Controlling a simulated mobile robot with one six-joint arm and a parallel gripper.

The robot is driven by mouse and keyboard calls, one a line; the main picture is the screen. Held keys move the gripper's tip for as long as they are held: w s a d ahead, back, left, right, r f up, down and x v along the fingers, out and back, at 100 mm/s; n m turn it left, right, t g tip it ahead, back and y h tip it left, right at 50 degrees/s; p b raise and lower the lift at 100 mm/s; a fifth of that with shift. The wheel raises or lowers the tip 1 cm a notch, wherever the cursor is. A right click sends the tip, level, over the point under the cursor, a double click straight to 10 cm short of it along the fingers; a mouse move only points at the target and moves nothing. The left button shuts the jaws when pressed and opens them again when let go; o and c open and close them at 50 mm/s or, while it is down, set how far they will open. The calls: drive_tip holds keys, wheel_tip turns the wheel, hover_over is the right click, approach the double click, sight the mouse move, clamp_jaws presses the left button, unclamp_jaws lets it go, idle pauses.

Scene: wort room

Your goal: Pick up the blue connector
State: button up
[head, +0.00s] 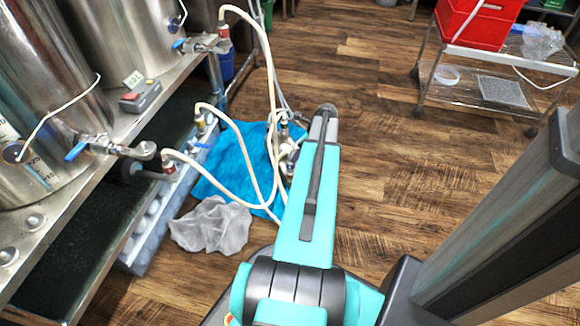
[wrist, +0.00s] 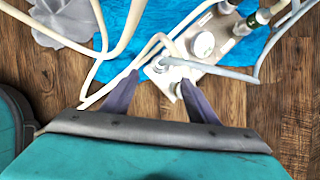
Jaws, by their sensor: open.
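No separate blue connector can be made out for certain. Small blue valve handles show in the head view: one on the near kettle's tap (head: 76,151), one on the far kettle's tap (head: 180,43), and one low by a hose fitting (head: 203,146). My gripper (wrist: 160,80) is open in the wrist view, its two dark fingers pointing at a pale pump assembly (wrist: 203,45) with metal fittings. Nothing shows held between the fingers. The pump lies on a blue cloth (wrist: 64,60) on the floor. In the head view my arm hides the gripper.
White hoses (head: 240,138) loop from the kettle taps down to the pump. A crumpled grey cloth (head: 212,225) lies beside the blue cloth (head: 215,180). The steel kettle bench (head: 150,105) stands left. A wheeled cart with a red crate (head: 478,22) stands back right. Wooden floor (head: 385,130) between is clear.

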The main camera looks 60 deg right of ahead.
sight(291, 164)
drive_tip(key=shift+b+x, duration=1.05)
drive_tip(key=shift+x, duration=2)
drive_tip(key=shift+f, duration=0.1)
drive_tip(key=shift+b+x, duration=1.85)
drive_tip(key=shift+x, duration=0.7)
drive_tip(key=shift+s, duration=0.1)
drive_tip(key=shift+d, duration=0.1)
drive_tip(key=c, duration=1.2)
